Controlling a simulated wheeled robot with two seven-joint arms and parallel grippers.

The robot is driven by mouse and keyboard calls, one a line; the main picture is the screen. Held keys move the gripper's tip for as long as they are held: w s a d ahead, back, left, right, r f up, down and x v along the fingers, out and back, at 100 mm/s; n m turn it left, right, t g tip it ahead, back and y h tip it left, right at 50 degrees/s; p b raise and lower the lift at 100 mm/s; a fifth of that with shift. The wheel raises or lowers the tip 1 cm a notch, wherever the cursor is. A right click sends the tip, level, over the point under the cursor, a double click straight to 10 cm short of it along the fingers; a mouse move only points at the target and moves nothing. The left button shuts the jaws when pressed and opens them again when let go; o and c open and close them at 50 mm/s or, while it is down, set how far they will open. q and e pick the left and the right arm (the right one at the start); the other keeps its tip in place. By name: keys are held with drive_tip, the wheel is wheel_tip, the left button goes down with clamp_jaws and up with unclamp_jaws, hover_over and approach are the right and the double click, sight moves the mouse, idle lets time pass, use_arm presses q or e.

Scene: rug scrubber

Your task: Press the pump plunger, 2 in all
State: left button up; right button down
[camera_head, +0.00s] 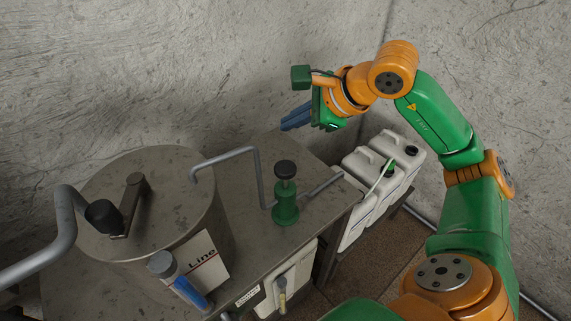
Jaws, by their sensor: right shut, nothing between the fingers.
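The pump stands upright on the grey metal table. It has a green body (285,208) and a black round plunger knob (286,168) on a short stem, and the knob stands raised above the body. A thin grey pipe runs to the pump from the left. My right gripper (290,120), with blue fingers, is shut and empty. It is in the air above and behind the pump, apart from the knob, and its fingers point left. My left gripper is out of view.
A large steel drum (158,185) with a lid handle and pipe fills the left of the table (250,258). White canisters (395,160) stand on the right beyond the table edge. Rough grey walls (200,70) close off the back. Bare tabletop lies behind the pump.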

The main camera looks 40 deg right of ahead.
sight(291, 170)
wheel_tip(291, 170, down, 9)
drive_tip(key=b, duration=0.8)
drive_tip(key=shift+r, duration=0.1)
idle(1.4)
drive_tip(key=shift+f+b, duration=0.4)
drive_tip(key=shift+b, duration=0.15)
drive_tip(key=shift+f+b, duration=1.9)
idle(1.3)
drive_tip(key=shift+r+p, duration=2.25)
drive_tip(key=shift+r, duration=0.05)
drive_tip(key=shift+r, duration=0.1)
